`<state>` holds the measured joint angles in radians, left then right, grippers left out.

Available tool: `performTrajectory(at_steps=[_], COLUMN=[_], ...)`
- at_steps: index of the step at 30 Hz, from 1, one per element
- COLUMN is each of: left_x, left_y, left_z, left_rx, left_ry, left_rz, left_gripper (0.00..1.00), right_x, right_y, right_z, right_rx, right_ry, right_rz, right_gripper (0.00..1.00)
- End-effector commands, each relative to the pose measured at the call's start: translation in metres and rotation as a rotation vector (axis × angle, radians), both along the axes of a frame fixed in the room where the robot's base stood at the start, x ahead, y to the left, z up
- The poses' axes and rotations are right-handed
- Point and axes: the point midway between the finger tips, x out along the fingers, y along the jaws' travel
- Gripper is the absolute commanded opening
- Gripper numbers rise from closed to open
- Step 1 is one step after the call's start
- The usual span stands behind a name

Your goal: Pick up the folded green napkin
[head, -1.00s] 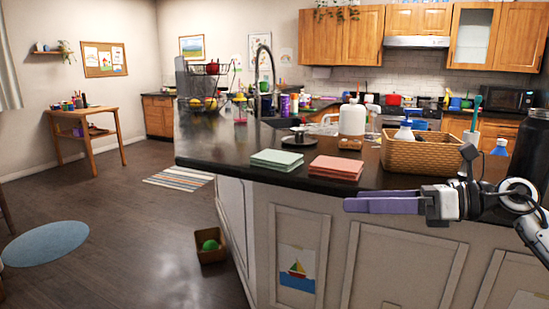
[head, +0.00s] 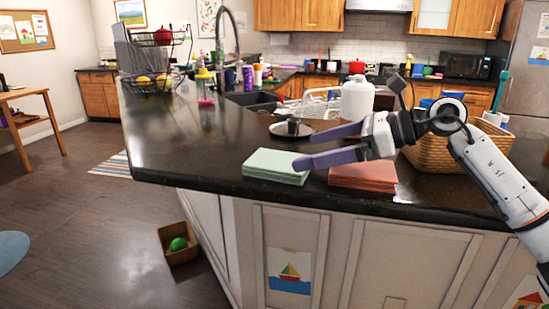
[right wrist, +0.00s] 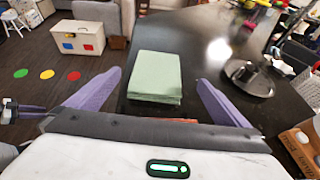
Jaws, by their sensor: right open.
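The folded green napkin (head: 276,166) lies as a flat pale green stack near the front edge of the dark counter. It also shows in the right wrist view (right wrist: 154,77), ahead of the fingers and between their lines. My right gripper (head: 304,148) is open and empty, with its purple fingers just right of the green napkin and above the folded salmon napkin (head: 363,176). In the right wrist view the gripper (right wrist: 158,82) has its fingers spread wide on both sides of the green napkin's near end.
A wicker basket (head: 455,148) and a white jug (head: 357,99) are to the right. The counter (head: 195,140) left of the green napkin is clear.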

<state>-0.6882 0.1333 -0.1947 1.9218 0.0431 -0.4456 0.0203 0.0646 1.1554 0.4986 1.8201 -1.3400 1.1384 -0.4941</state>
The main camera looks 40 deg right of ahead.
Motion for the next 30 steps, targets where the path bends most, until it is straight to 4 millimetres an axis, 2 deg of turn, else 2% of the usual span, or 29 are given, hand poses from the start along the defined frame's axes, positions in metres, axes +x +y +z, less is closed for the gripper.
performTrajectory(at_steps=[3, 7, 18, 28, 30], left_x=[-0.008, -0.008, 0.002, 0.004, 0.004], left_y=[0.002, 0.003, 0.004, 0.004, 0.004], left_z=[-0.002, 0.000, 0.028, 0.029, 0.029], left_rx=[0.003, 0.003, 0.003, 0.003, 0.004], left_ry=[0.019, 0.016, -0.005, -0.009, -0.008], left_rz=[0.001, 0.003, 0.005, 0.004, 0.004], left_gripper=[0.31, 0.31, 0.31, 0.31, 0.31], right_x=[0.009, 0.013, 0.044, 0.048, 0.048], right_y=[0.006, 0.010, 0.037, 0.039, 0.039], right_z=[-0.003, -0.006, -0.024, -0.030, -0.029], right_rx=[0.000, 0.001, 0.004, 0.001, 0.001], right_ry=[0.000, -0.001, -0.002, -0.001, -0.001], right_rz=[0.000, 0.000, -0.001, -0.001, -0.001], right_gripper=[1.00, 1.00, 1.00, 1.00, 0.88])
